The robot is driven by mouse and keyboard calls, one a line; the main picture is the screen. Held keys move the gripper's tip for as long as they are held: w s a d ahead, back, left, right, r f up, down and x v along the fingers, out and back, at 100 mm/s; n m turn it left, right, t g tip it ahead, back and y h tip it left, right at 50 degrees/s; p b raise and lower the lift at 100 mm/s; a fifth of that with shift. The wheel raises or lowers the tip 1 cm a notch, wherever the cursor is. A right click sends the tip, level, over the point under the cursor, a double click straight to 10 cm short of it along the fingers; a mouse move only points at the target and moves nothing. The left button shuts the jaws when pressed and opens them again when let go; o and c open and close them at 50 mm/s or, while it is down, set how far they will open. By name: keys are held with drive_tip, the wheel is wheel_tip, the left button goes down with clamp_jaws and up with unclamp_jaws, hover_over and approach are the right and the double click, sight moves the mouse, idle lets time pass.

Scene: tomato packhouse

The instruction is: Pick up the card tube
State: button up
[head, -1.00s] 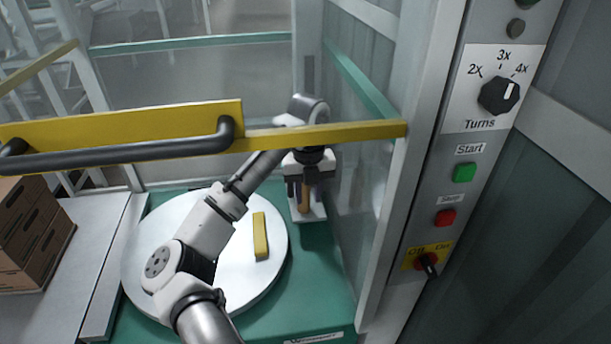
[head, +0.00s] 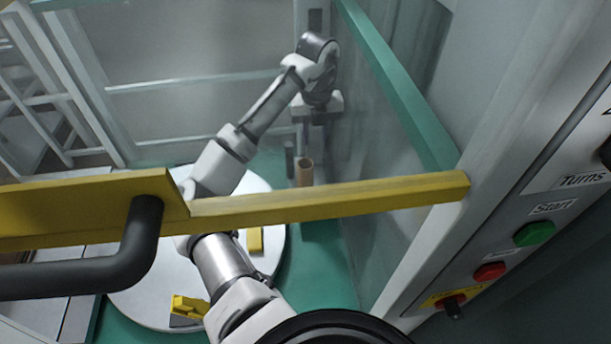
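The card tube (head: 304,174) is a small upright brown cylinder with its open top showing. It stands at the back right of the white turntable, near the glass side panel. The yellow bar crosses the view just below it and hides its foot. My gripper (head: 316,138) is at the end of my arm, pointing down, above and slightly right of the tube in the picture. The tube's rim shows clear of the gripper's body. The fingers are small and blurred against the grey background, so I cannot tell their opening or whether they touch the tube.
A yellow bar (head: 330,202) with a black handle (head: 140,235) crosses the front. The white turntable (head: 130,290) carries yellow pieces (head: 255,240). Another yellow piece (head: 188,308) lies nearer. A control post with green (head: 535,234) and red (head: 490,271) buttons stands right.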

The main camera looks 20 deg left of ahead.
drive_tip(key=f+p, duration=0.3)
drive_tip(key=f, duration=0.8)
drive_tip(key=shift+a+f, duration=0.15)
drive_tip(key=shift+a, duration=0.05)
clamp_jaws()
